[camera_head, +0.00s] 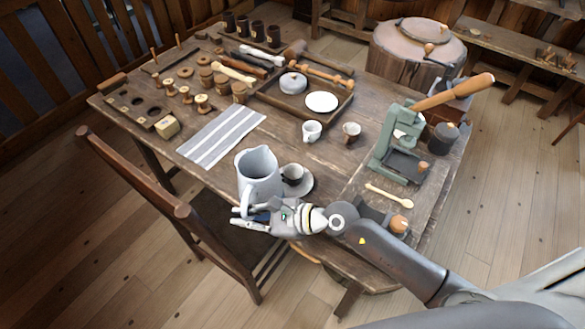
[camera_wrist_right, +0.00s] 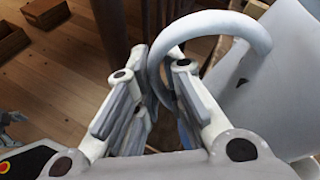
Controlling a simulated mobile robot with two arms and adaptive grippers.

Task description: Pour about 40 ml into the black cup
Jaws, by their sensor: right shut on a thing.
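A large pale grey-blue jug (camera_head: 257,178) is held near the table's front edge. My right gripper (camera_head: 246,214) is shut on the jug's handle; the handle (camera_wrist_right: 218,20) also shows between the fingers in the right wrist view. The jug looks near upright, and its contents are hidden. Beside it on the right, a small dark-looking cup (camera_head: 292,173) stands on a grey saucer (camera_head: 304,188). I cannot tell whether this is the black cup; several dark cups (camera_head: 258,31) also stand at the back left. My left gripper is not in view.
A white cup (camera_head: 311,130) and a brown cup (camera_head: 351,131) stand behind the saucer. A striped cloth (camera_head: 222,136) lies left of the jug. A green press (camera_head: 396,145) and a wooden spoon (camera_head: 388,198) are to the right. A chair (camera_head: 180,210) stands at the front.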

